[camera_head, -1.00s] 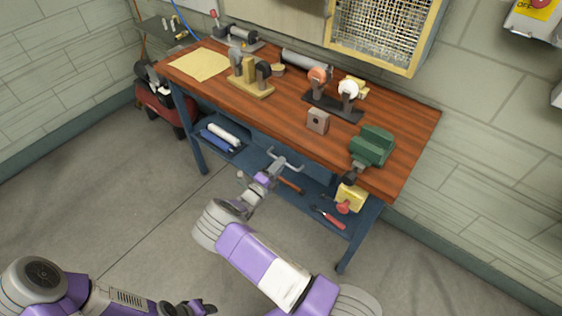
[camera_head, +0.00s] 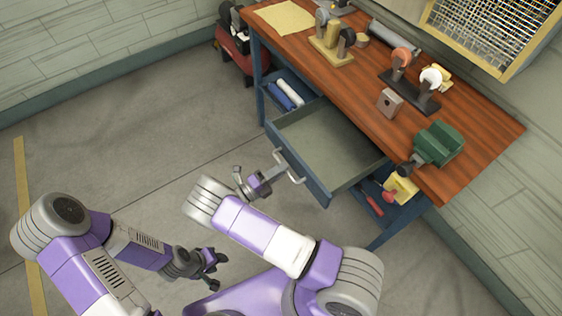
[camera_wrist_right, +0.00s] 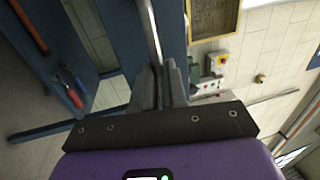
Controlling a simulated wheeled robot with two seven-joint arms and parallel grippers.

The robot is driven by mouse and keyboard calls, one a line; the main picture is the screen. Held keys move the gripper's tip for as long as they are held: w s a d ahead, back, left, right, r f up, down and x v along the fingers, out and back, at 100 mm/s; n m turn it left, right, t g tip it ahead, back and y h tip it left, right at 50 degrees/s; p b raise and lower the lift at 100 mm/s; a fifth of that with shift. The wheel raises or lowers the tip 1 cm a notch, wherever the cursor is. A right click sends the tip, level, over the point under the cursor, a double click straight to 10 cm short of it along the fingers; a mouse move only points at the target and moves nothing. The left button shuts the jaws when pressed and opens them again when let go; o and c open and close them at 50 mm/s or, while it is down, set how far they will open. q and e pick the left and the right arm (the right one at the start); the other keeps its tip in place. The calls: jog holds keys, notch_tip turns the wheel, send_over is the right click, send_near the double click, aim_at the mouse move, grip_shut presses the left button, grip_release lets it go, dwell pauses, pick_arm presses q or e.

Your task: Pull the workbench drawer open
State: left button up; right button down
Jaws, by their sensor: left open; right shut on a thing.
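The workbench (camera_head: 355,110) has a wooden top and a blue frame. Its drawer (camera_head: 322,145) stands pulled out from under the top, and its grey-green inside looks empty. A pale bar handle (camera_head: 288,167) is on the drawer's blue front. My right gripper (camera_head: 277,173) is shut on the handle. In the right wrist view the handle (camera_wrist_right: 150,35) runs up from between the fingers of my right gripper (camera_wrist_right: 160,85). My left gripper (camera_head: 216,264) is open and empty, low over the floor, away from the bench.
A green vise (camera_head: 438,143), a grinder and a grey block (camera_head: 389,102) stand on the benchtop. A lower shelf (camera_head: 385,208) holds a red-handled tool and a yellow item. Open grey floor (camera_head: 130,120) lies left of the drawer.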

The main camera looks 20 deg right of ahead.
jog(key=shift+s+a, duration=0.1)
jog(key=shift+a, duration=0.25)
jog(key=c, duration=1.2)
grip_release()
jog(key=shift+o, duration=0.2)
jog(key=v, duration=0.7)
jog(key=shift+a, duration=0.3)
